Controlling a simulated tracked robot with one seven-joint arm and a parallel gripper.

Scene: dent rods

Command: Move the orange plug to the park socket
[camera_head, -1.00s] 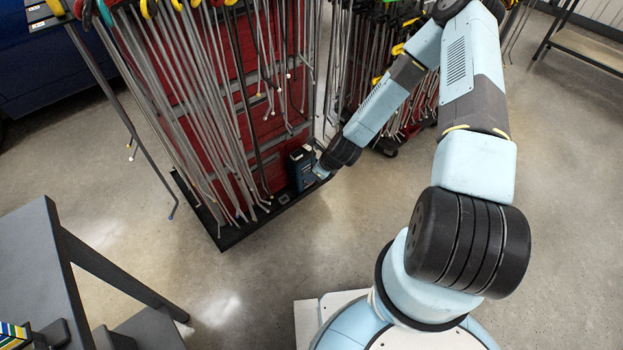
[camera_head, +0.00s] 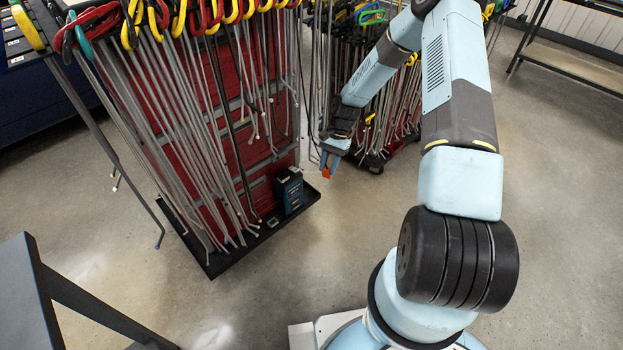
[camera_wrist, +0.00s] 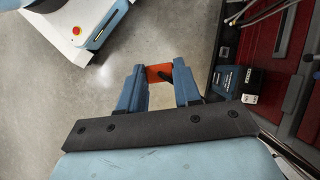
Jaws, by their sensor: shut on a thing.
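My gripper (camera_head: 332,162) is shut on the orange plug (camera_head: 326,172) and holds it in the air, right of the blue box and apart from it. In the wrist view the orange plug (camera_wrist: 158,73) sits between the two blue fingers of my gripper (camera_wrist: 157,72), with a dark piece at its right end. The dark blue box (camera_head: 289,190) stands on the rack's black base tray. A small grey square fitting (camera_head: 273,222) lies on that tray, left of the box. I cannot tell for sure which of these is the park socket.
The red rack (camera_head: 258,110) carries many hanging metal rods with coloured handles. A second rod rack (camera_head: 392,115) stands behind my gripper. A grey stand (camera_head: 22,290) is at the lower left. The concrete floor in front of the tray (camera_head: 208,262) is clear.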

